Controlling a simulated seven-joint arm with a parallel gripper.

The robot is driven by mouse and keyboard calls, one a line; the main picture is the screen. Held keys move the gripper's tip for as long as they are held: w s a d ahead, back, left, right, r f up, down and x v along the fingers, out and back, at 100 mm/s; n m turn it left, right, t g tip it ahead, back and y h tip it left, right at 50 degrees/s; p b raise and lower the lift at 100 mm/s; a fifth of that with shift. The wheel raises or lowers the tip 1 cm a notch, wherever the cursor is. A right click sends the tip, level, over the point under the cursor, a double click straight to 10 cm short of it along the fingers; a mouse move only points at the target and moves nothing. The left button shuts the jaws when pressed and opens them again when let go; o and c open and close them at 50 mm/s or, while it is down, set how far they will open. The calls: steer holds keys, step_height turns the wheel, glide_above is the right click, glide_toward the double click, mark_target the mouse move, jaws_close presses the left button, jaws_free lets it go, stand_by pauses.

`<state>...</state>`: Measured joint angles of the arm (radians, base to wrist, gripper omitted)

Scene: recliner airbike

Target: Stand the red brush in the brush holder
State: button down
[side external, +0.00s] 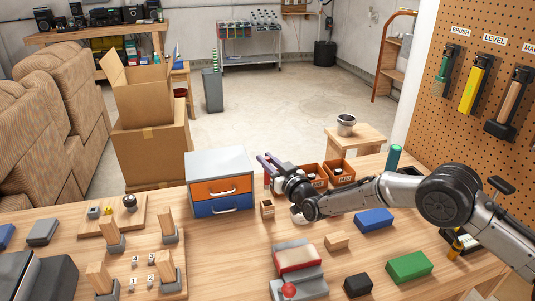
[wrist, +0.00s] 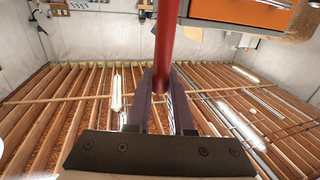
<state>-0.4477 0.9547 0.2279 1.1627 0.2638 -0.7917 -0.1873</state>
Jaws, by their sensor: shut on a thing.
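The red brush shows in the wrist view as a smooth dark-red shaft (wrist: 165,40) between my two fingers. My gripper (wrist: 161,88) is shut on it, and the shaft runs up out of the top of that view. In the side external view my gripper (side external: 268,162) is held above the table, in front of the drawer cabinet's right side. A small open-topped wooden box (side external: 267,208) stands on the table below my gripper and may be the brush holder. The gripper is above it and apart from it.
A grey cabinet with orange and blue drawers (side external: 222,184) stands left of my gripper. Orange bins (side external: 340,172) are behind at the right.

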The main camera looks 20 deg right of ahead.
mark_target(267, 188)
steer(key=shift+f, duration=4.05)
stand_by(0.6)
steer(key=c, duration=0.7)
jaws_free()
steer(key=shift+r, duration=0.1)
steer(key=shift+r, duration=0.25)
step_height(267, 188, up, 2)
steer(key=shift+r, duration=0.25)
steer(key=s+d+r, duration=0.1)
steer(key=s+r, duration=0.2)
steer(key=s, duration=0.1)
steer(key=s+d+r, duration=0.2)
steer(key=s+r, duration=0.1)
steer(key=s, duration=0.1)
steer(key=s+d+r, duration=0.2)
steer(key=s+r, duration=0.2)
steer(key=s, duration=0.1)
steer(key=shift+d, duration=0.2)
